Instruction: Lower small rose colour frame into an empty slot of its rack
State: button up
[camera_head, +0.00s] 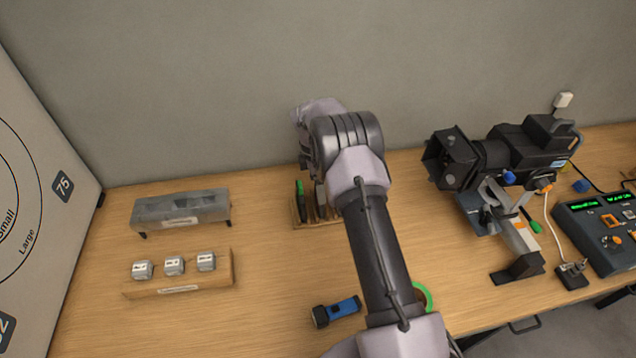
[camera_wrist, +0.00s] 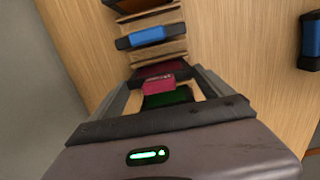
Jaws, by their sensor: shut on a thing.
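In the wrist view the small rose colour frame (camera_wrist: 158,86), with a pink tab and a darker body, sits between the fingers of my gripper (camera_wrist: 164,78), which is shut on it. The wooden rack (camera_wrist: 150,22) runs away beyond it, with a blue frame (camera_wrist: 150,38) across it. A green frame (camera_wrist: 167,98) shows just on the near side of the rose one. The lower edge of the rose frame is hidden, so I cannot tell how deep it sits. In the head view the rack (camera_head: 300,224) is partly behind my arm, and a green piece (camera_head: 299,188) stands at its left.
A grey metal stand (camera_head: 181,209) and a wooden block with small grey boxes (camera_head: 180,286) are at left. A blue torch (camera_head: 336,311) and green ring (camera_head: 424,296) lie in front. A black spotlight (camera_head: 500,155) and console (camera_head: 600,235) are at right. The wall is close behind.

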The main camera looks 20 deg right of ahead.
jog(key=shift+f, duration=0.35)
dwell(0.4)
jog(key=o, duration=0.9)
jog(key=shift+r, duration=0.15)
jog(key=shift+r+p, duration=2.7)
jog(key=shift+r, duration=1.25)
jog(key=shift+f, duration=0.1)
